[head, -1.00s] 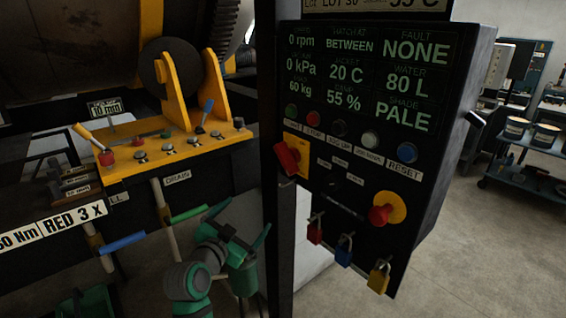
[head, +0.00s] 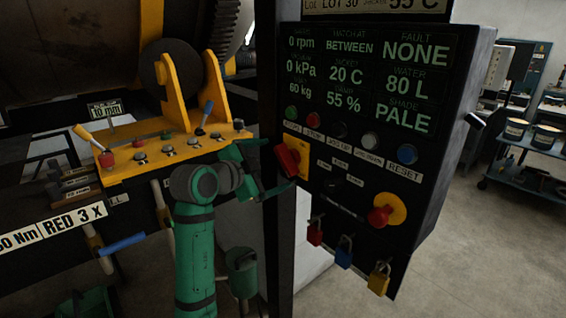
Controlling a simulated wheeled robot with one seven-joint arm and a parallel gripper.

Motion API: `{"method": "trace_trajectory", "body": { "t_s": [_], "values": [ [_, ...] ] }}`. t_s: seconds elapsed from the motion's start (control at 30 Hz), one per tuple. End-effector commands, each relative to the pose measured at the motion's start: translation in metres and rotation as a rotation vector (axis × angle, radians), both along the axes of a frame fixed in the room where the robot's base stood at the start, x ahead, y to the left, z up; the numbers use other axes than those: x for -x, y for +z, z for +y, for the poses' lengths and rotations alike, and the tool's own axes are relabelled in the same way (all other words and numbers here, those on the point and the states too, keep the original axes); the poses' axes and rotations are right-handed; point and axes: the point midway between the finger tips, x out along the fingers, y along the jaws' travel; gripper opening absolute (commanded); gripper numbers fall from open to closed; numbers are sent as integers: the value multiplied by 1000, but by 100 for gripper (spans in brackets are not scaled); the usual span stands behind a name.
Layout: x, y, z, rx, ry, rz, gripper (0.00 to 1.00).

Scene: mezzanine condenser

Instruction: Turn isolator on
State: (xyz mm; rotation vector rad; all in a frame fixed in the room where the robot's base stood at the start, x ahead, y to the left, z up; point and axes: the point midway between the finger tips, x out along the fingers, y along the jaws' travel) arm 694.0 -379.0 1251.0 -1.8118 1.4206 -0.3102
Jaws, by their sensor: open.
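The isolator (head: 289,160) is a red rotary handle on a yellow plate, at the left edge of the black control panel (head: 430,210). Its red handle sits tilted, its upper end toward the left. My green gripper (head: 273,168) is just left of the isolator, with its fingers spread, one above the other, pointing right toward the handle. The jaws are open and hold nothing. The fingertips are close to the handle; I cannot tell whether they touch it.
A red emergency-stop knob (head: 380,215) on a yellow disc sits lower right on the panel. Several push buttons form a row above, including blue reset (head: 407,153). Padlocks, including a blue one (head: 344,251), hang below. A yellow valve bracket (head: 185,150) stands left, behind my arm.

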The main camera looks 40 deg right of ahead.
Motion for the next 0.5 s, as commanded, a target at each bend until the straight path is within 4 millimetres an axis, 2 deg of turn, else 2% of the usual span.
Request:
{"method": "trace_trajectory", "body": {
  "t_s": [0.2,0.5],
  "values": [
    [-12,-10,-34,-1,-1,0,97],
    [-21,-17,-55,0,1,0,97]
  ]
}}
